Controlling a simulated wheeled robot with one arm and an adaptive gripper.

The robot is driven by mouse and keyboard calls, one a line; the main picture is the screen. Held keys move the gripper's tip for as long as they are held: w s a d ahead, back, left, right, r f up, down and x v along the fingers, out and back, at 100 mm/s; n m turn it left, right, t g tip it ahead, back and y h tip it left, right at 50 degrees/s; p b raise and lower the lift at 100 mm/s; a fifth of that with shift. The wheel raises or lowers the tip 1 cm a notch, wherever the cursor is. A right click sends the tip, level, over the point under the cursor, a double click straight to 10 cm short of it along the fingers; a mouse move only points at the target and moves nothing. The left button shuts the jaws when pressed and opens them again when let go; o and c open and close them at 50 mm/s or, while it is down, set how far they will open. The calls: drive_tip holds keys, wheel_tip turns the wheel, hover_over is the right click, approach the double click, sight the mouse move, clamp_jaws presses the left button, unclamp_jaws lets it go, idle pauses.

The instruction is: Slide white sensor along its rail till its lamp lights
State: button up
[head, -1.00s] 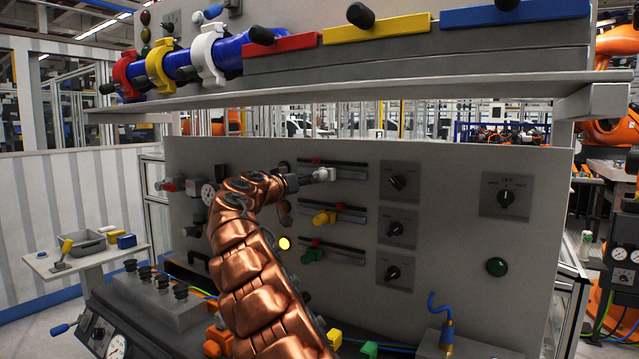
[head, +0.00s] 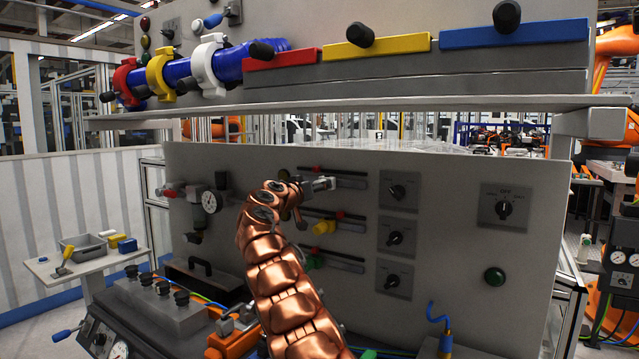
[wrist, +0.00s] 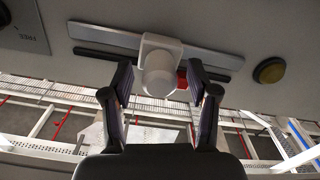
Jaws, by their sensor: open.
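The white sensor (wrist: 160,62) sits on its grey rail (wrist: 215,60) in the wrist view. My gripper (wrist: 159,80) is open, with one finger to each side of the sensor's round knob and a visible gap at both sides. A red mark shows on the dark strip just right of the knob. A round amber lamp (wrist: 270,70) lies beyond the rail's right end and looks dull, not lit. In the head view my gripper (head: 322,184) is at the top rail (head: 352,183) and hides most of the sensor.
Below the top rail are a yellow sensor (head: 323,227) and a green sensor (head: 312,262) on similar rails, partly behind my arm. Rotary switches (head: 398,191) stand to the right. A shelf (head: 400,104) overhangs the panel.

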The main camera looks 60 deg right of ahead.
drive_tip(key=shift+d+p, duration=0.35)
drive_tip(key=shift+d, duration=0.4)
drive_tip(key=shift+c, duration=0.2)
clamp_jaws()
